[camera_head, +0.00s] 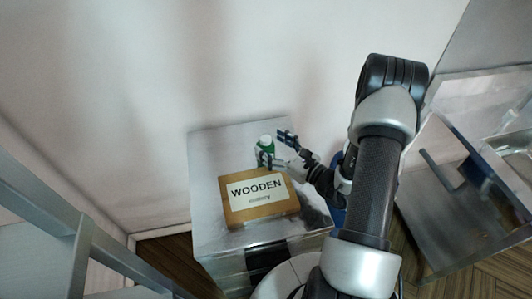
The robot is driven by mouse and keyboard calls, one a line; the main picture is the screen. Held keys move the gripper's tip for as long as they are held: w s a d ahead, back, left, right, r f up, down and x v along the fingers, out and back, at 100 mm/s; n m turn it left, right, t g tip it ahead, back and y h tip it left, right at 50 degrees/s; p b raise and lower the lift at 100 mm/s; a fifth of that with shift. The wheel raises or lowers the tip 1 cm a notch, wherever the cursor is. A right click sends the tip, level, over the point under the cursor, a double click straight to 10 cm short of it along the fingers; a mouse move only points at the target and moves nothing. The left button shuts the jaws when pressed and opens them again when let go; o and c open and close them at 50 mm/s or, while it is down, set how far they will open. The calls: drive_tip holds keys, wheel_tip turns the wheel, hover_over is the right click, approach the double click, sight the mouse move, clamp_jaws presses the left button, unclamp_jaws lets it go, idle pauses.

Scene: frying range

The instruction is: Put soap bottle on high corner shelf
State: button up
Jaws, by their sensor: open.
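One finger reaches in front of the bottle's lower part and the other is behind and to the right. I cannot tell whether either finger touches it. I cannot make out a high corner shelf for certain in this view.
The wooden box (258,212) with a "WOODEN" label sits just in front of the bottle. A pale wall (150,80) rises behind the cabinet. A grey metal rack (60,220) stands at the left. A metal sink-like unit (455,190) stands at the right.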

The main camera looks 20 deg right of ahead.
drive_tip(key=x, duration=0.3)
drive_tip(key=shift+c, duration=0.3)
drive_tip(key=shift+s, duration=0.1)
clamp_jaws()
idle(0.6)
